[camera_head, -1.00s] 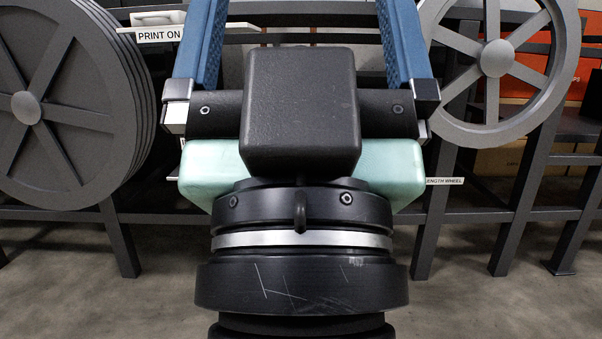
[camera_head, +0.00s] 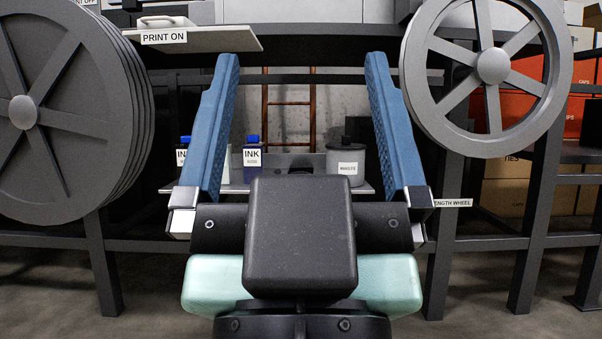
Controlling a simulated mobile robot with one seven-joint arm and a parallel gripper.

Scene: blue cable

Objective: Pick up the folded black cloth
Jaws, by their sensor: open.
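My gripper (camera_head: 301,66) is in the middle of the head view. Its two blue fingers are wide apart and point away from me, with nothing between them. A low dark shape (camera_head: 298,163) sits on the shelf behind my gripper, between an ink bottle and a grey can. My gripper's dark body hides its lower part, and I cannot tell whether it is the folded black cloth. No other black cloth shows clearly.
The shelf (camera_head: 234,188) holds ink bottles (camera_head: 252,160) with blue caps and a grey labelled can (camera_head: 345,163). Large wheels flank it at left (camera_head: 62,115) and right (camera_head: 490,70). A "PRINT ON" panel (camera_head: 200,38) juts out above, at upper left.

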